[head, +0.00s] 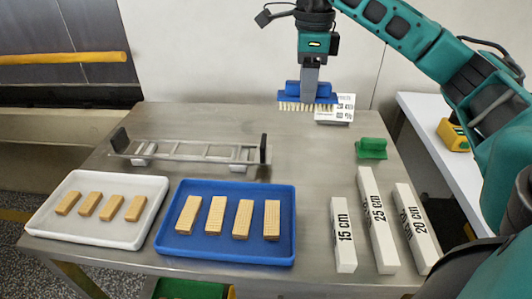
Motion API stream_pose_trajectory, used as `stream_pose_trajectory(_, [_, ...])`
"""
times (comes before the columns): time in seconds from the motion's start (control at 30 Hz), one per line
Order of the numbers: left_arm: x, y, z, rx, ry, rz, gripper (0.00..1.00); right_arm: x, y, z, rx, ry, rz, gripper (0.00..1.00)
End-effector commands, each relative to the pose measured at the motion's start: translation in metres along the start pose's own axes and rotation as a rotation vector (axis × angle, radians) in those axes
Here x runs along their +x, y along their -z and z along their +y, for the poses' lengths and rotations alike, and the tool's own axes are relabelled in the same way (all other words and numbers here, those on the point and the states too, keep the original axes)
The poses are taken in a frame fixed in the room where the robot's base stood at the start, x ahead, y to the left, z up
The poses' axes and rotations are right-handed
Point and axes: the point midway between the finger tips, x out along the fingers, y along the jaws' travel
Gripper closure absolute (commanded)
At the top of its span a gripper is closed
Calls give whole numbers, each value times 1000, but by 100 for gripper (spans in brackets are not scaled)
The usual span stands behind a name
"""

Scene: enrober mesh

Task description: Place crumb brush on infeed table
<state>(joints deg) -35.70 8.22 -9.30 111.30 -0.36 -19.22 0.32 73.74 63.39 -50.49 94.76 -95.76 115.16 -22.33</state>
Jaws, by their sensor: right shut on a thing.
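The crumb brush (293,97) has a blue back and pale bristles pointing down. My right gripper (309,88) points down and is shut on it, near the back of the steel table (215,118). The brush is in front of part of a small white printed card or box (345,108). I cannot tell for sure whether the bristles touch the table. My left gripper is not in view. I cannot tell from a label which surface is the infeed table.
A metal rack (190,152) with black ends lies across the table. A white tray (135,240) and a blue tray (180,250) hold wafer bars. White length blocks (342,235) and a green block (371,148) are at right. A white side table (425,115) holds a yellow item (452,135).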

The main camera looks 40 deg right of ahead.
Motion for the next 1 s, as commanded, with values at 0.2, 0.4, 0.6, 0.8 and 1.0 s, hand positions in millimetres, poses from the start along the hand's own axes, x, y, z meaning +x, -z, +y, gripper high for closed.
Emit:
stream_pose_trajectory(0.2, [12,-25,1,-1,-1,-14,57,63,1,1,1,-5,6,94])
stream_pose_trajectory(0.4, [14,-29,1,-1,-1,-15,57,112,1,1,1,-4,5,94])
stream_pose_trajectory(0.6, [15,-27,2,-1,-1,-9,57,136,0,0,0,-2,1,94])
stream_pose_trajectory(0.8, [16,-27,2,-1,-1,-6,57,160,1,1,0,-4,3,94])
stream_pose_trajectory(1.0, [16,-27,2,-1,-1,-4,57,181,0,0,-1,-1,0,94])
